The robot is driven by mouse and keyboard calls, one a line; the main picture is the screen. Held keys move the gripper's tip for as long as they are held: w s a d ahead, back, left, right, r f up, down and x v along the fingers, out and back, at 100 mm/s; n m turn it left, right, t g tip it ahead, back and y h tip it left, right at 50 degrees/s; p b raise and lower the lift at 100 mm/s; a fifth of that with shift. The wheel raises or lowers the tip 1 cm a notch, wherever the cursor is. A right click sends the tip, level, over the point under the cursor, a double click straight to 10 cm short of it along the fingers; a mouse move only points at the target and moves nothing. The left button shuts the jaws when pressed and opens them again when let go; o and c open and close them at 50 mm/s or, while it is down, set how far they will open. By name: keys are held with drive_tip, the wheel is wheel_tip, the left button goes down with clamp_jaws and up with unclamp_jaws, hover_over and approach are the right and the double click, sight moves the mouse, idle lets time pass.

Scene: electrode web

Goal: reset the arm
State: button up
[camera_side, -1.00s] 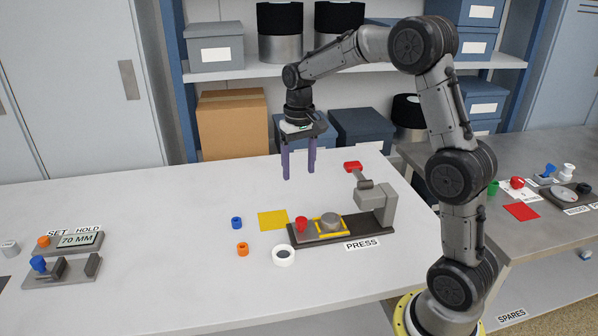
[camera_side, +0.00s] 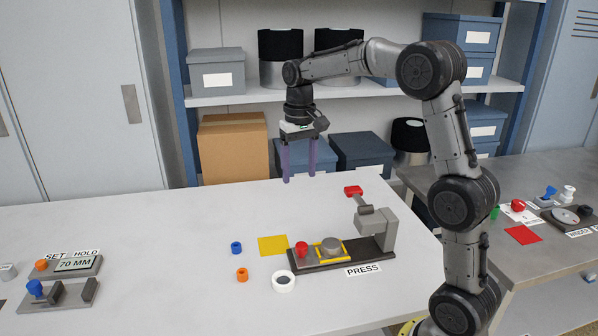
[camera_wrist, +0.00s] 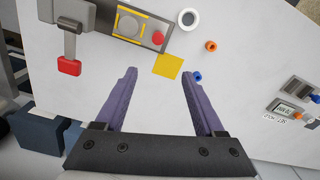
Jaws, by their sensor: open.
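My gripper (camera_side: 300,179) has two purple fingers and points down above the back part of the white table (camera_side: 150,235). It is open and empty, with a clear gap between the fingers. In the wrist view my gripper (camera_wrist: 160,72) shows both fingers spread over bare table, with the yellow square (camera_wrist: 168,66) just beyond the gap. The press (camera_side: 372,228) stands to the right and in front of my gripper. Its red-ended lever (camera_side: 353,190) points toward the back. A grey disc (camera_side: 330,245) and a red knob (camera_side: 302,248) are on its base.
A blue ring (camera_side: 236,247), an orange ring (camera_side: 242,274) and a white ring (camera_side: 283,281) lie left of the press. The 70 MM display unit (camera_side: 76,263) is at far left. Shelves with blue boxes (camera_side: 361,152) stand behind. A second table (camera_side: 550,250) is at right.

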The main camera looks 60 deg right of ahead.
drive_tip(key=s+a+r+n+t, duration=0.3)
drive_tip(key=s+a+r, duration=0.6)
drive_tip(key=s+a, duration=0.15)
drive_tip(key=s+a+f+n+t, duration=0.2)
drive_tip(key=s+a+f+n, duration=0.1)
drive_tip(key=s+f, duration=0.6)
drive_tip(key=s, duration=0.4)
drive_tip(key=shift+s+t, duration=0.3)
